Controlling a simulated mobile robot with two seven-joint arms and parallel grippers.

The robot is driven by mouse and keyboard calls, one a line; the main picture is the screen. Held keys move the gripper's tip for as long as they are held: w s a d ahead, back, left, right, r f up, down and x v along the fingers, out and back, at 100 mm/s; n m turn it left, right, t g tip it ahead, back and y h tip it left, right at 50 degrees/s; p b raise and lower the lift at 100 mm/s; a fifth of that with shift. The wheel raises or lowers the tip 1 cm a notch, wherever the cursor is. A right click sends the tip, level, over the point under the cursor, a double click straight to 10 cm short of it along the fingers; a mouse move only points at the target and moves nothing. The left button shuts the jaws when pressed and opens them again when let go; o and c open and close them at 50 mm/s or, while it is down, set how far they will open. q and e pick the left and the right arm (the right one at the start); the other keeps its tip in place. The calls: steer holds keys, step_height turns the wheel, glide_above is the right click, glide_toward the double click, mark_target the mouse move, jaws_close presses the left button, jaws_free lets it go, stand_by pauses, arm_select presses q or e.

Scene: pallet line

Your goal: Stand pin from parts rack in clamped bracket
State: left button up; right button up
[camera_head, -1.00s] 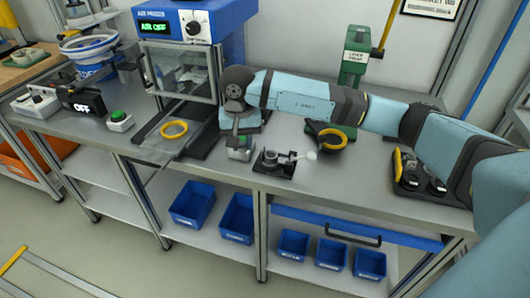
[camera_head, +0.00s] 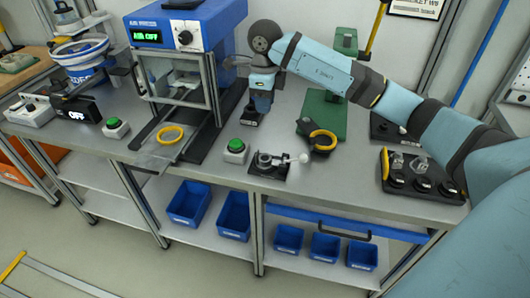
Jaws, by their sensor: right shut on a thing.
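The clamped bracket (camera_head: 266,160) sits on a black base on the bench, with a toggle clamp and a white ball handle beside it. My right gripper (camera_head: 251,117) points down behind the bracket, to its upper left in the picture and apart from it. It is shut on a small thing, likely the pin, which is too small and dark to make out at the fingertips. The parts rack (camera_head: 452,191), a black tray with several round holders and clear pieces, stands at the right of the bench. My left gripper is not in view.
A green button box (camera_head: 236,150) stands just left of the bracket. A green lever press (camera_head: 322,112) with a yellow-rimmed black ring is to the right. A blue press (camera_head: 215,30) with a clear guard stands behind left, a yellow ring (camera_head: 171,134) before it. Bare bench lies before the rack.

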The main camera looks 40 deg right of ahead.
glide_above(265, 158)
step_height(265, 158, down, 12)
steer(key=shift+f, duration=0.2)
step_height(265, 158, down, 4)
steer(key=shift+s+f, duration=0.1)
steer(key=shift+f, duration=0.4)
steer(key=shift+f, duration=0.2)
steer(key=o, duration=0.9)
steer(key=shift+o, duration=0.2)
steer(key=shift+r, duration=0.15)
